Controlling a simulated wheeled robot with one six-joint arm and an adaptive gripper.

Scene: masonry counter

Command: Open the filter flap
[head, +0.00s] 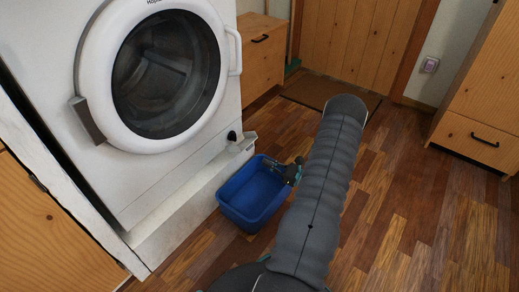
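A white front-loading washing machine (60,60) stands at the left in the head view, its round door (165,75) shut. At the lower right of its front, a small dark knob (232,136) shows beside a pale piece that sticks out from the front, which looks like the filter flap (247,141); I cannot tell for sure whether it is the flap or how far it is open. My gripper (284,172) is low, at the right edge of a blue tub, to the right of and below the flap area. It is apart from the machine. Its fingers are too small to read.
The blue tub (226,210) stands on the wooden floor against the machine's plinth (180,210). A wooden cabinet (263,62) is behind the machine, another (480,125) at the right. A brown mat (318,92) lies before the wooden door. The right floor is clear.

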